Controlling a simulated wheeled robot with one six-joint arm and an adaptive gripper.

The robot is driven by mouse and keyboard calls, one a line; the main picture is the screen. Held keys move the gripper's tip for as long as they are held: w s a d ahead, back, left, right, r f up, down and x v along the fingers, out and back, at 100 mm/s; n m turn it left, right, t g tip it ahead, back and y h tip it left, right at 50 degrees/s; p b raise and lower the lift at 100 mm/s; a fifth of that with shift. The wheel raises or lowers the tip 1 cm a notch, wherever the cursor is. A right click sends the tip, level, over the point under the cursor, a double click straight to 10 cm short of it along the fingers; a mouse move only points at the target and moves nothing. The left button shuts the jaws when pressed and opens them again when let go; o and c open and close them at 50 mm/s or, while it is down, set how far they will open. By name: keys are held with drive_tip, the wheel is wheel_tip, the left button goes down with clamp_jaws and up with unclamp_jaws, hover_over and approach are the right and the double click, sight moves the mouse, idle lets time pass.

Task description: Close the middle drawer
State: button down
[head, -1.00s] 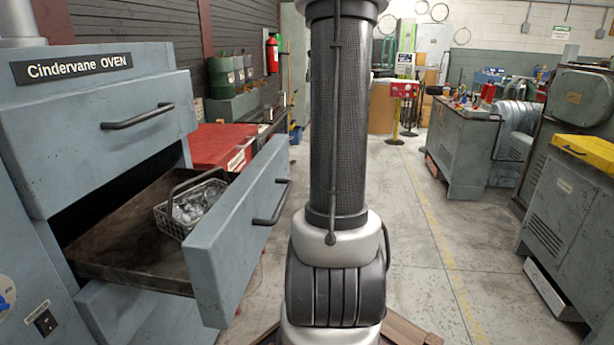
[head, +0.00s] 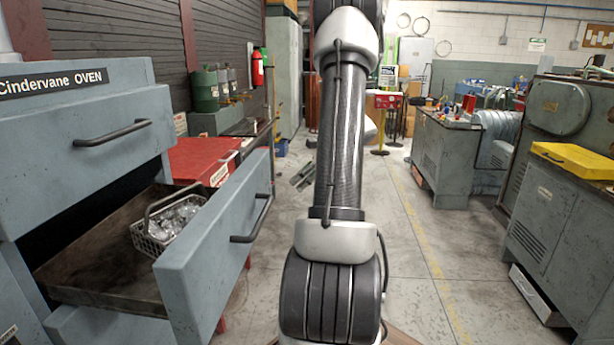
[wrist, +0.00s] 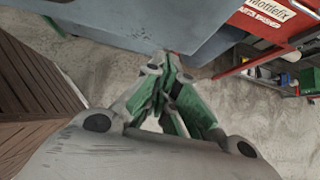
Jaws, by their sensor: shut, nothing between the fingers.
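The middle drawer (head: 215,245) of the blue-grey oven stands pulled out at the left in the head view. Its front has a dark handle (head: 252,220). A wire basket (head: 165,225) of shiny metal pieces sits inside it. My gripper (head: 303,178) is small in the head view, right of the drawer front's far end. In the wrist view my gripper (wrist: 170,68) is shut and empty, its green-sided fingers together. Its tips overlap the edge of a blue-grey panel (wrist: 125,18), which looks like the drawer front. I cannot tell whether they touch.
The shut upper drawer (head: 90,150) is above. A red cabinet (head: 200,160) stands behind the open drawer. Grey machines (head: 570,200) line the right side. The concrete floor (head: 415,270) between is clear.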

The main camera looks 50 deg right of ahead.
drive_tip(key=w+a+f, duration=0.3)
drive_tip(key=w+a, duration=0.1)
drive_tip(key=w, duration=0.1)
drive_tip(key=shift+w+a, duration=0.2)
drive_tip(key=shift+w, duration=0.05)
drive_tip(key=shift+w, duration=0.1)
drive_tip(key=w+a, duration=0.6)
drive_tip(key=w, duration=0.2)
drive_tip(key=w+a, duration=0.7)
drive_tip(key=w, duration=0.1)
drive_tip(key=w+a, duration=0.6)
drive_tip(key=w, duration=0.3)
drive_tip(key=shift+a, duration=0.3)
drive_tip(key=shift+w+a, duration=0.3)
drive_tip(key=shift+w, duration=0.05)
drive_tip(key=shift+r, duration=0.1)
